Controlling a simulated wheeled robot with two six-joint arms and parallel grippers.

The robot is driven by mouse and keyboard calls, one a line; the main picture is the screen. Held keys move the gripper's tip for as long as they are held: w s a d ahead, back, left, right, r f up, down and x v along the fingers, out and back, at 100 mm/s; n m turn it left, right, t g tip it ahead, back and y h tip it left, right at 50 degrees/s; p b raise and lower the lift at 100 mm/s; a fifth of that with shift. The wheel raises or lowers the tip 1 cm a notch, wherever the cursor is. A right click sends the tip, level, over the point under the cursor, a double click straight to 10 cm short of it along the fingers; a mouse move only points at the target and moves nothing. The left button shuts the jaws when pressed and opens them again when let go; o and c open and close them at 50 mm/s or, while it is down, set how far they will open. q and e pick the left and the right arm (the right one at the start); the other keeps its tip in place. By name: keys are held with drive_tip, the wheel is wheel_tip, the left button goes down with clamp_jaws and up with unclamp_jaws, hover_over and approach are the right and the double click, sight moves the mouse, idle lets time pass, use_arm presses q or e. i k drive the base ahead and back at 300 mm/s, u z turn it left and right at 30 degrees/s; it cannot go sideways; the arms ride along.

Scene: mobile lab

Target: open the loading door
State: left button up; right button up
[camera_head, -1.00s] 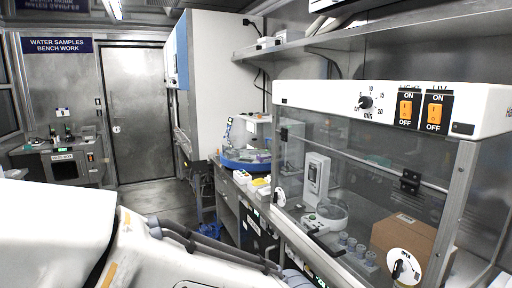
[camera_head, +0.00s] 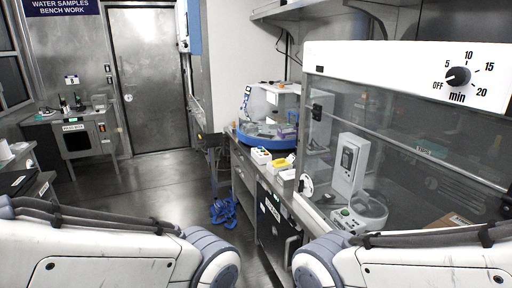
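No door in view carries a readable "loading door" label, so I cannot tell for sure which one it is. A grey metal door (camera_head: 150,85) stands shut in the back wall, with a small round lock at its left side. A dark-fronted unit (camera_head: 270,222) with a pale handle sits under the right bench. A clear-fronted cabinet (camera_head: 400,135) with a timer knob stands on that bench, its front panel down. Both my arms' white links cross the bottom of the view. Neither gripper is in view.
The right bench holds a blue-based device (camera_head: 268,136), small white and yellow boxes (camera_head: 280,164) and, behind the clear panel, a white instrument (camera_head: 350,165). Blue items (camera_head: 223,211) lie on the floor. A small bench unit (camera_head: 80,137) stands back left. The middle floor is clear.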

sight(275, 117)
drive_tip(key=u, duration=0.75)
drive_tip(key=i, duration=3.7)
drive_tip(key=z, duration=0.75)
